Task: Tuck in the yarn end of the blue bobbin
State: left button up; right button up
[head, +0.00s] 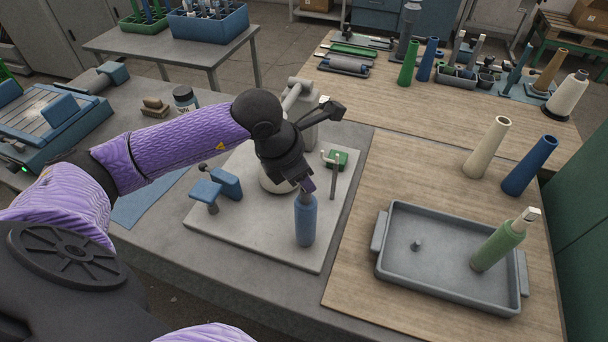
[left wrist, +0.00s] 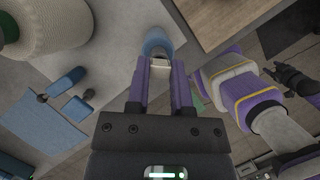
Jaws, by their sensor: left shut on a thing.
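The blue bobbin (head: 305,222) stands upright near the front right corner of the pale machine plate (head: 250,240). My left gripper (head: 306,187) comes down on it from above and is shut on its narrow top. In the left wrist view, the purple fingers (left wrist: 160,92) sit either side of a pale piece at the top of the blue bobbin (left wrist: 157,43). I cannot make out the yarn end; the fingers may hide it. My right gripper does not show in the head view. A dark jointed part at the right of the left wrist view may be it, but its jaws are unclear.
To the right, a grey tray (head: 440,282) holds a green bobbin (head: 498,245). Cream (head: 488,147) and blue (head: 530,166) cones stand behind it.

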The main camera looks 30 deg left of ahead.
pick_arm(q)
jog(key=o, duration=1.3)
notch_tip(320, 180, up, 7)
jog(key=p, duration=0.5)
jog(key=shift+r, duration=0.1)
